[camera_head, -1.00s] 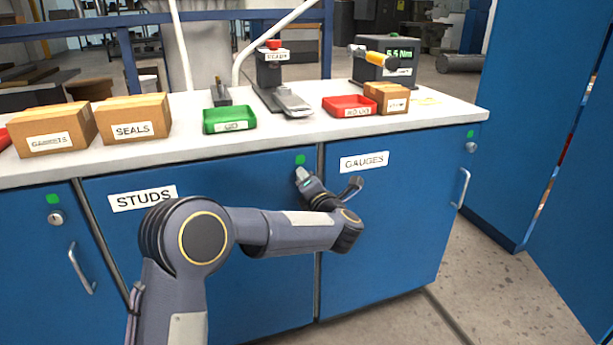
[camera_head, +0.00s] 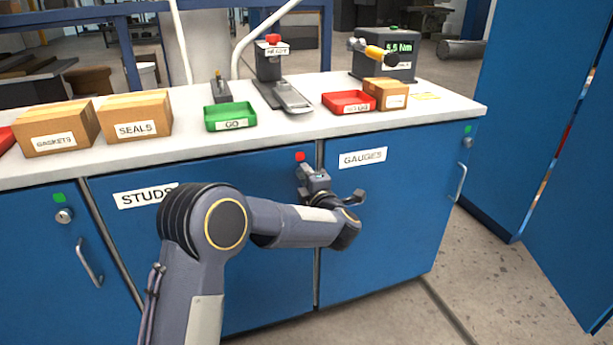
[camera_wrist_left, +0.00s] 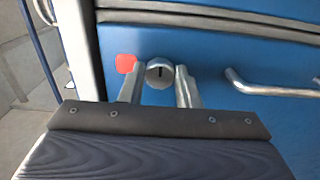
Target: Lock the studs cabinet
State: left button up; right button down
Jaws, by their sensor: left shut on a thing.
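The studs cabinet (camera_head: 260,200) is the blue door with the white STUDS label (camera_head: 146,195), partly hidden by my left arm. A small red indicator (camera_head: 300,157) sits at its upper right corner and also shows in the left wrist view (camera_wrist_left: 126,63). The round metal lock knob (camera_wrist_left: 160,73) is beside it, with a dark slot in its face. My left gripper (camera_head: 303,172) is at this lock, its two fingers on either side of the knob and shut on it. The studs door looks closed. My right gripper is not in view.
The gauges cabinet (camera_head: 390,220) to the right and another door (camera_head: 50,250) at the left show green indicators. The worktop above holds cardboard boxes (camera_head: 137,117), a green tray (camera_head: 230,116) and a red tray (camera_head: 349,102). A metal handle (camera_wrist_left: 275,84) is beside the lock.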

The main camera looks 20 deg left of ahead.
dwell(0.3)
pick_arm(q)
jog(key=o, duration=1)
jog(key=p+v, duration=0.1)
jog(key=v, duration=0.6)
jog(key=shift+s+d, duration=0.25)
jog(key=shift+s, duration=0.1)
